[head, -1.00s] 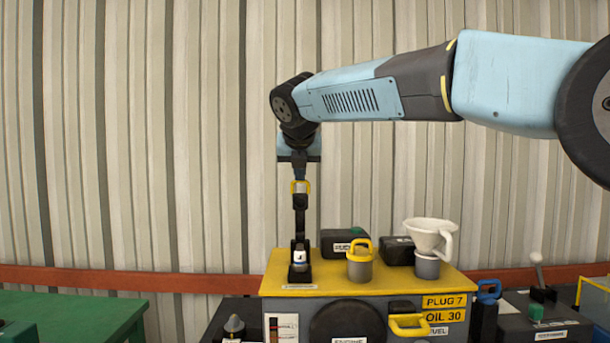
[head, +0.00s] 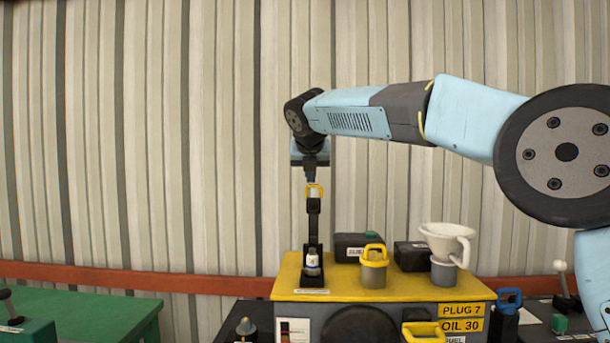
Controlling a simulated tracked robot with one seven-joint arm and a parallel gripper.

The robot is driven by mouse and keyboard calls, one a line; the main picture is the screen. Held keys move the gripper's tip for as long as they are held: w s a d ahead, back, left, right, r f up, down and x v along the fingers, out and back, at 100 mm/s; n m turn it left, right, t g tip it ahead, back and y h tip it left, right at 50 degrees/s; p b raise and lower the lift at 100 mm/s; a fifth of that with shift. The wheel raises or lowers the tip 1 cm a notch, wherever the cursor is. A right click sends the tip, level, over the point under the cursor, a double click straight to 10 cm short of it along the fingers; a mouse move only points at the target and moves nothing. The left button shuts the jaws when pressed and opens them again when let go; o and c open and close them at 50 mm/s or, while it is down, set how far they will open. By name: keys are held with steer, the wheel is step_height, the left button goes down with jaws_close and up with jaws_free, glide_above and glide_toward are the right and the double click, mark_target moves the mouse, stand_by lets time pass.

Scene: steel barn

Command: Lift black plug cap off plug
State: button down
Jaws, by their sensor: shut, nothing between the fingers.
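My gripper (head: 311,182) points straight down and is shut, with nothing gripped between its fingers. It is directly above a narrow black upright on the left end of the yellow-topped cabinet. A yellow loop (head: 314,188) shows right at the fingertips, with a black block, likely the plug cap (head: 314,206), under it. I cannot tell whether the fingers touch the loop. A small white plug (head: 312,260) stands low in the black holder (head: 313,281). The join between the black block and the upright below it is too small to tell.
The yellow cabinet top (head: 400,291) also bears a grey can with a yellow handle (head: 374,270), two dark canisters and a white funnel (head: 445,238) on a grey cup. A green table (head: 90,306) is at left. A corrugated wall stands behind.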

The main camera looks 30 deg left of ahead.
stand_by(0.3)
steer(key=shift+d+r, duration=0.1)
steer(key=shift+s+r, duration=0.15)
steer(key=shift+r, duration=0.05)
step_height(320, 180, up, 12)
steer(key=s, duration=0.1)
steer(key=shift+s+d+r, duration=0.15)
steer(key=shift+s+d, duration=0.05)
steer(key=shift+d, duration=0.2)
stand_by(0.8)
